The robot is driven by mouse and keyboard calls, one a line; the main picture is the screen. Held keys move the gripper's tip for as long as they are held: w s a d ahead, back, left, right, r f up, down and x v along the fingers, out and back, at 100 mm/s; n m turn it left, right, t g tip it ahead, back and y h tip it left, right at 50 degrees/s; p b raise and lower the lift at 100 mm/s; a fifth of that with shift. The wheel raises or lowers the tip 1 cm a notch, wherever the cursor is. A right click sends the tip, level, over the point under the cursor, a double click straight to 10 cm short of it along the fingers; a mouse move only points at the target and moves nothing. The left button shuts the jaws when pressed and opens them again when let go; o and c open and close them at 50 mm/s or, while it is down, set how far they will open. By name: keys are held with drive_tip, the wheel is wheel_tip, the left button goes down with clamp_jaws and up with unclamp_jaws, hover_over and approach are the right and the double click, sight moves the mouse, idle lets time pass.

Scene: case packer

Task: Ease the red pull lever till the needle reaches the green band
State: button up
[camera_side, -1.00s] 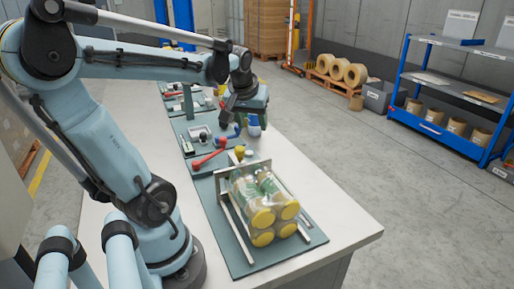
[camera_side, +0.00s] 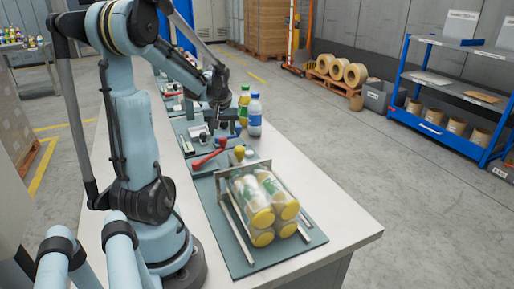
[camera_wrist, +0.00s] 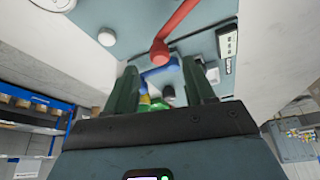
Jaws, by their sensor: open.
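The red pull lever (camera_side: 208,158) lies over the teal plate in the side view, beside a small black-and-white panel (camera_side: 187,147). In the wrist view the red lever (camera_wrist: 177,30) runs down to a round red knob (camera_wrist: 160,53) just beyond my fingertips. My gripper (camera_side: 217,122) is open and hangs behind the red lever in the side view, apart from it. Its two dark green fingers stand apart in the wrist view (camera_wrist: 162,75). A blue lever (camera_wrist: 160,74) shows between them. I cannot make out a needle or green band.
Several yellow-capped bottles (camera_side: 262,218) lie in a metal frame in front. The white table's right strip (camera_side: 330,210) is clear.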

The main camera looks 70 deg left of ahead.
sight(223, 138)
drive_tip(key=shift+x, duration=2.2)
clamp_jaws()
